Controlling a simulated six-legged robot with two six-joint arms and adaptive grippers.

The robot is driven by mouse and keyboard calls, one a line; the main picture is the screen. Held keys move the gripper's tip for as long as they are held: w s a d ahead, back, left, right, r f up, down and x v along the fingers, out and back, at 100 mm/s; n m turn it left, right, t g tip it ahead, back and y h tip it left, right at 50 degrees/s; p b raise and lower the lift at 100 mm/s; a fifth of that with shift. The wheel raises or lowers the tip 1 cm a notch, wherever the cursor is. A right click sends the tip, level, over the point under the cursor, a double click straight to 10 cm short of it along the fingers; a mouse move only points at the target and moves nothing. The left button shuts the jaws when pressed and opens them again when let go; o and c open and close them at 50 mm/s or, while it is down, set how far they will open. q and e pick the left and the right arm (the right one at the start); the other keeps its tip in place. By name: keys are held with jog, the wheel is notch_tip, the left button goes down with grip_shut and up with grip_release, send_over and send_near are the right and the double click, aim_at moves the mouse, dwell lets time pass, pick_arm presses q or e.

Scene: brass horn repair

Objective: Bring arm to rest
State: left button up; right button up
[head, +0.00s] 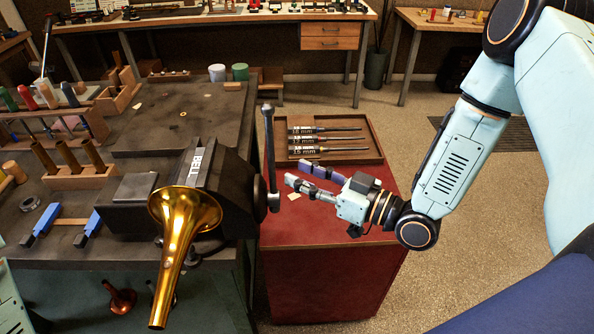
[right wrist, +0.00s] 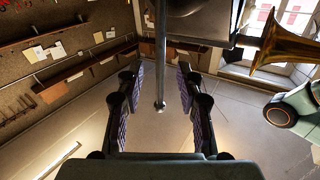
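My right gripper (head: 296,173) is held above the red cabinet, its fingers pointing left toward the vise. It is open, and no object is held between its fingers. In the right wrist view the two fingers of my right gripper (right wrist: 160,75) stand apart, with the vise's metal handle bar (right wrist: 160,50) showing in the gap. In the head view that upright handle bar (head: 269,150) is just left of the fingertips; I cannot tell whether they touch. My left gripper is not in view; only a pale blue part of mine shows at the lower left edge.
The dark vise (head: 215,180) stands at the bench edge, with a brass horn bell (head: 180,230) in front of it. A wooden tray (head: 375,154) with several tools lies on the red cabinet (head: 330,255). Open floor (head: 470,220) lies to the right.

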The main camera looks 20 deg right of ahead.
aim_at(274, 164)
jog(key=shift+s+d, duration=0.15)
jog(key=shift+w, duration=0.2)
jog(key=shift+x, duration=3.95)
jog(key=shift+s, duration=0.1)
jog(key=v, duration=0.8)
jog(key=x, duration=0.8)
jog(key=shift+w+n+g+y, duration=0.5)
jog(key=shift+w+g+y, duration=0.1)
jog(key=shift+w+y, duration=0.25)
